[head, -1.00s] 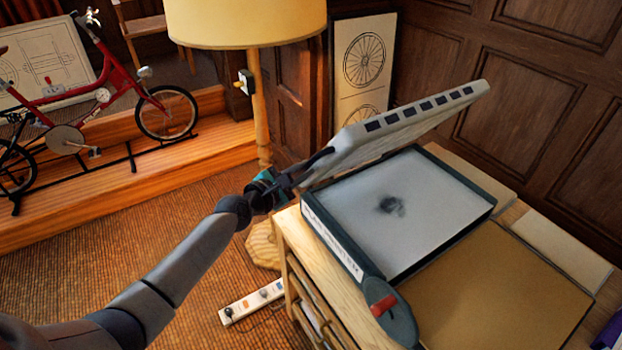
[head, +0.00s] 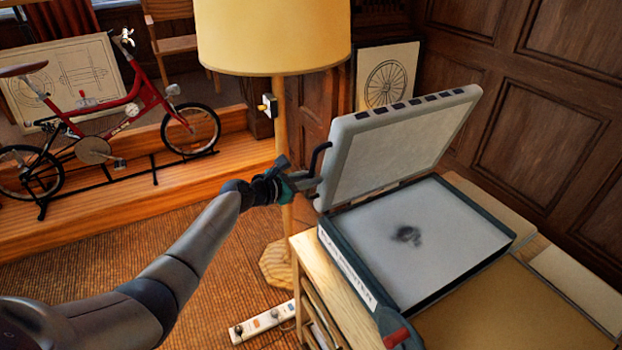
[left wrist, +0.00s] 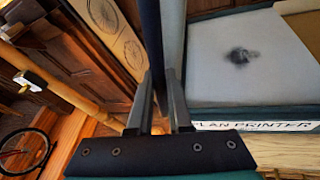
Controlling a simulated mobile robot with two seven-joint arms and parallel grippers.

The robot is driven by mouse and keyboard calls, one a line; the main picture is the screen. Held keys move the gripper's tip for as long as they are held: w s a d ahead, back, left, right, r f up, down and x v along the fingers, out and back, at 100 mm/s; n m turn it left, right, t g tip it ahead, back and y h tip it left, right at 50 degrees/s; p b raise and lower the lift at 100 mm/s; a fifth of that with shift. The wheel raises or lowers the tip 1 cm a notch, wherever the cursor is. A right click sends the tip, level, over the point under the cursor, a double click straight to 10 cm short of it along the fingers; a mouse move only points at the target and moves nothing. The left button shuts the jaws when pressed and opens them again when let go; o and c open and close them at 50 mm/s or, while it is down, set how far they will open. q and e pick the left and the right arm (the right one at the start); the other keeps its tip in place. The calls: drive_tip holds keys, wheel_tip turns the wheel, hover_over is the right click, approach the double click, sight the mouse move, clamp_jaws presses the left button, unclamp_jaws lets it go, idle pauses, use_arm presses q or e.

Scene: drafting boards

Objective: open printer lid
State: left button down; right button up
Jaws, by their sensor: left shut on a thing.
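The plan printer (head: 352,262) stands on a wooden cabinet, its pale bed bare with a dark smudge. Its grey lid (head: 400,140) is raised steeply, hinged along the far side, with dark slots along its top edge. My left gripper (head: 310,182) is shut on the dark lid handle (head: 321,160) at the lid's left edge. In the left wrist view, the fingers (left wrist: 161,90) straddle a dark upright bar, with the lid seen edge-on beside it. The printer body (left wrist: 250,125) shows at right there. My right gripper is out of view.
A floor lamp (head: 272,40) stands close behind my left gripper. A red bicycle (head: 120,118) is on a wooden step at left. A power strip (head: 262,322) lies on the floor by the cabinet (head: 308,250). Wood panelling (head: 540,110) rises behind the printer.

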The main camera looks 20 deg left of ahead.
use_arm(q)
drive_tip(key=c, duration=0.8)
unclamp_jaws()
drive_tip(key=shift+c, duration=0.2)
drive_tip(key=p+v, duration=0.3)
drive_tip(key=v, duration=1.2)
drive_tip(key=shift+s, duration=0.15)
